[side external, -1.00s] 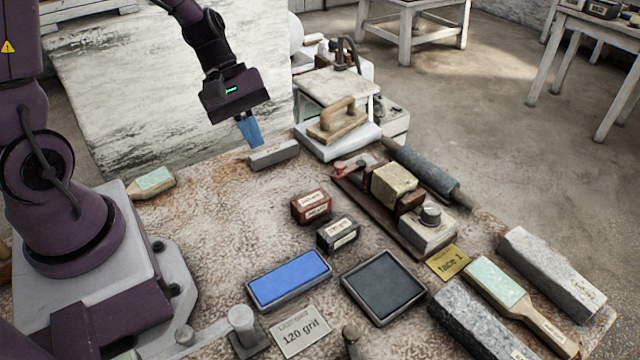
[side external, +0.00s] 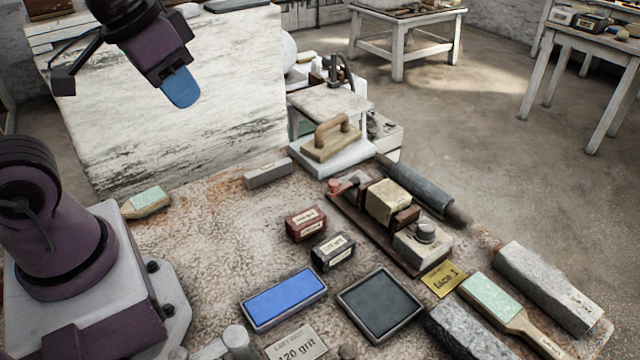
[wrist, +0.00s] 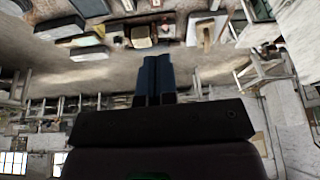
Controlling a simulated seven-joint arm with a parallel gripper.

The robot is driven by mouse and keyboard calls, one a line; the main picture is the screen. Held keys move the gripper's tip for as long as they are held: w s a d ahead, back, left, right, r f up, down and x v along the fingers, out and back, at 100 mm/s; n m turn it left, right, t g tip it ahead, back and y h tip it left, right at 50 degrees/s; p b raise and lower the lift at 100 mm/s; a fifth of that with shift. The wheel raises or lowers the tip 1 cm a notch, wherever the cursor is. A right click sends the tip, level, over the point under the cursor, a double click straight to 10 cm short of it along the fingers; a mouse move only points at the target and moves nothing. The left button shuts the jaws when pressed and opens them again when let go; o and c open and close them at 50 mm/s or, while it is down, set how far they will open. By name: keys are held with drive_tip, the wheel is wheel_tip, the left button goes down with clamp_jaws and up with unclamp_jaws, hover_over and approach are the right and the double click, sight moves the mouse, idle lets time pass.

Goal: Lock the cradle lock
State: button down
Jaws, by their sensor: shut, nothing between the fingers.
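A cradle (side external: 388,222) stands on the right of the bench in the side view. It is a long brown base holding a pale block (side external: 387,200) and a grey box with a round knob (side external: 425,231). A small red-knobbed part (side external: 335,185) sits at its far end; I cannot tell which part is the lock or how it is set. My gripper (side external: 182,88) is shut and empty, raised well above the bench's far left, apart from the cradle. Its blue fingers (wrist: 158,62) lie together in the wrist view.
A grey roller (side external: 418,188) lies right beside the cradle. Red (side external: 305,224) and black (side external: 333,250) small boxes stand to its left. A wooden-handled float (side external: 332,138) is behind it. The bench's left middle is mostly clear.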

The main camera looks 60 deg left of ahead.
drive_tip(key=w+a+f+n+g+h, duration=0.2)
drive_tip(key=w+a+f+n+h, duration=0.1)
drive_tip(key=w+a+f+n, duration=0.55)
drive_tip(key=w+a+f+n+g+h, duration=0.2)
drive_tip(key=w+a+f+n+h, duration=0.3)
drive_tip(key=w+f+n, duration=0.45)
drive_tip(key=n+t, duration=0.1)
drive_tip(key=n, duration=0.1)
approach(331, 191)
wheel_tip(331, 191, down, 3)
drive_tip(key=a, duration=0.1)
drive_tip(key=d, duration=0.2)
drive_tip(key=d+f, duration=0.1)
drive_tip(key=shift+w+d+m, duration=0.1)
drive_tip(key=shift+w+m, duration=0.2)
drive_tip(key=shift+w, duration=0.1)
drive_tip(key=shift+w+d, duration=0.1)
drive_tip(key=shift+d, duration=0.35)
drive_tip(key=shift+t, duration=0.3)
drive_tip(key=shift+d+n+t, duration=0.2)
drive_tip(key=shift+n+t, duration=0.2)
drive_tip(key=shift+n, duration=0.4)
